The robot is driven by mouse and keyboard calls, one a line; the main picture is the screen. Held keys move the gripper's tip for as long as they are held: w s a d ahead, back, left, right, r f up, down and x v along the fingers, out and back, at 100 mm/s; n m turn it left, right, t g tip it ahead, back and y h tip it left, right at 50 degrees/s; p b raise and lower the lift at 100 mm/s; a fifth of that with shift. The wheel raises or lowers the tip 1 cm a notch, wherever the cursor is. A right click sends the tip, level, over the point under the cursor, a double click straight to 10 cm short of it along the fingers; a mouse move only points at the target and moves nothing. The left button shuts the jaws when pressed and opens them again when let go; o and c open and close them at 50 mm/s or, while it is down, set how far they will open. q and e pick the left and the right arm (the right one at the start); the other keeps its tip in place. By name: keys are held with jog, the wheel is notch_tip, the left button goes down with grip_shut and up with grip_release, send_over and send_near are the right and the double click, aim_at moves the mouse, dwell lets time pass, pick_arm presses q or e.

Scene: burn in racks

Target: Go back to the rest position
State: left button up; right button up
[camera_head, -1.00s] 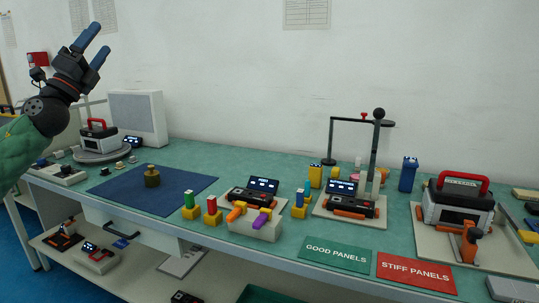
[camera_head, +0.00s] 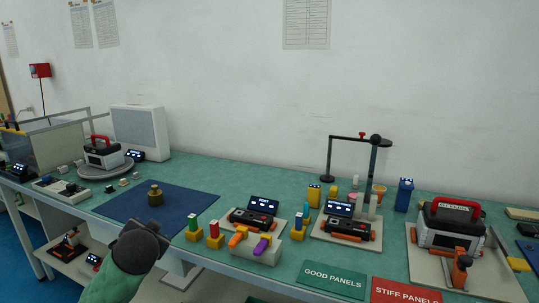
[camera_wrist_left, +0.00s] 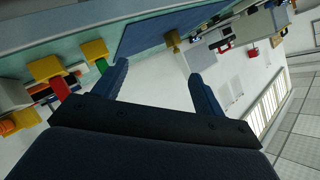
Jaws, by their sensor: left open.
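My left arm comes up from the bottom left in the head view, in front of the bench edge; its gripper fingers are hidden there. In the left wrist view my left gripper (camera_wrist_left: 160,80) is open, its two blue fingers apart with nothing between them. A brass weight (camera_head: 155,196) stands on the blue mat (camera_head: 185,204), beyond my left arm. In the left wrist view the mat (camera_wrist_left: 150,30) and yellow blocks (camera_wrist_left: 45,68) show past the fingers. My right gripper is not in view.
The green bench (camera_head: 200,172) holds several panels and fixtures, a grey stand (camera_head: 372,185) and red-handled testers (camera_head: 450,228). Green (camera_head: 333,278) and red (camera_head: 400,292) signs lie at the front edge. A lower shelf (camera_head: 185,278) is below.

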pick_arm(q)
jog(key=s+d+f+g+h+p, duration=0.4)
jog(key=s+d+f+g+p, duration=0.15)
jog(key=s+d+f, duration=0.8)
jog(key=s+d+f+g+p, duration=0.1)
jog(key=s+f+p, duration=0.1)
jog(key=s, duration=0.7)
jog(key=s+d+f+n+g+h+p, duration=0.1)
jog(key=s+d+f+g+p, duration=0.1)
jog(key=s, duration=0.6)
jog(key=s+d+f+n+g+p, duration=0.1)
jog(key=s+f+g+p, duration=0.1)
jog(key=s+f, duration=0.4)
jog(key=s+p, duration=0.1)
jog(key=s, duration=0.2)
jog(key=shift+s+d+h+p, duration=0.2)
jog(key=shift+s+h+p, duration=0.15)
jog(key=shift+h+p, duration=0.05)
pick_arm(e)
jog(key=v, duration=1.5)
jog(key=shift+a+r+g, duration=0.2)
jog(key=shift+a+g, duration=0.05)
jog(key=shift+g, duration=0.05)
pick_arm(q)
jog(key=shift+c, duration=0.4)
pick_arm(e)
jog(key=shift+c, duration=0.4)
